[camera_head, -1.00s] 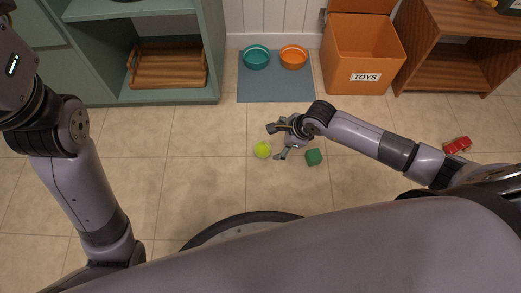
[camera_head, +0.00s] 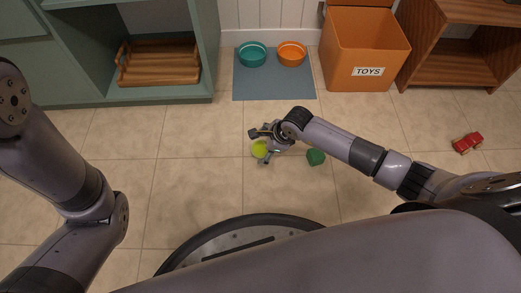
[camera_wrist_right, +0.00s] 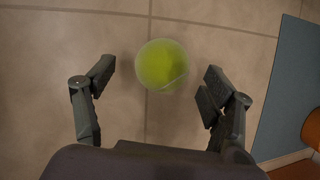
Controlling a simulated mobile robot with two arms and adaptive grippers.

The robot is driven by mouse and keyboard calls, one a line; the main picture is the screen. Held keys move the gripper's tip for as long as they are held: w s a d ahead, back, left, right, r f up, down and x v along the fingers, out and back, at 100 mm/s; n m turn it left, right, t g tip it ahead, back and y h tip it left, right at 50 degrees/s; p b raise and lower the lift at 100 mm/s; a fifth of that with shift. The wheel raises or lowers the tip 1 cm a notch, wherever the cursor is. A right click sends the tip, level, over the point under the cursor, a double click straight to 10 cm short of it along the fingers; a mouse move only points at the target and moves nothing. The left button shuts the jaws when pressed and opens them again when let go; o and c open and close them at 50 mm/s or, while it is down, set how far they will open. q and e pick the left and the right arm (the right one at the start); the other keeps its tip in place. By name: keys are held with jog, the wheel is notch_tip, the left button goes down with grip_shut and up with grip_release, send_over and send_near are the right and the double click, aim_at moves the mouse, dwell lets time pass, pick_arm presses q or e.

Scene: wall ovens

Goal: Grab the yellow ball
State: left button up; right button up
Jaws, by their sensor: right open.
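The yellow ball (camera_head: 259,149) lies on the tiled floor in front of the blue mat. In the right wrist view the ball (camera_wrist_right: 161,65) sits between and just beyond the fingertips, with a gap on both sides. My right gripper (camera_head: 259,147) is open and empty, its fingers on either side of the ball in the head view; it also shows in the right wrist view (camera_wrist_right: 157,82). My left arm is at the left of the head view, but its gripper is out of the picture.
A blue mat (camera_head: 274,86) holds a teal bowl (camera_head: 252,54) and an orange bowl (camera_head: 292,54). An orange toy box (camera_head: 367,55) and a red toy car (camera_head: 467,143) are to the right. A wooden tray (camera_head: 158,65) sits in the green shelf.

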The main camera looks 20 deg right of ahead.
aim_at(263, 146)
jog(key=b+x, duration=0.3)
jog(key=x, duration=0.1)
jog(key=shift+w+d+f+b, duration=0.1)
jog(key=shift+w+f+b, duration=0.15)
jog(key=shift+b, duration=0.1)
jog(key=shift+r, duration=0.1)
jog(key=shift+c, duration=0.5)
jog(key=c, duration=1.1)
jog(key=shift+r, duration=0.1)
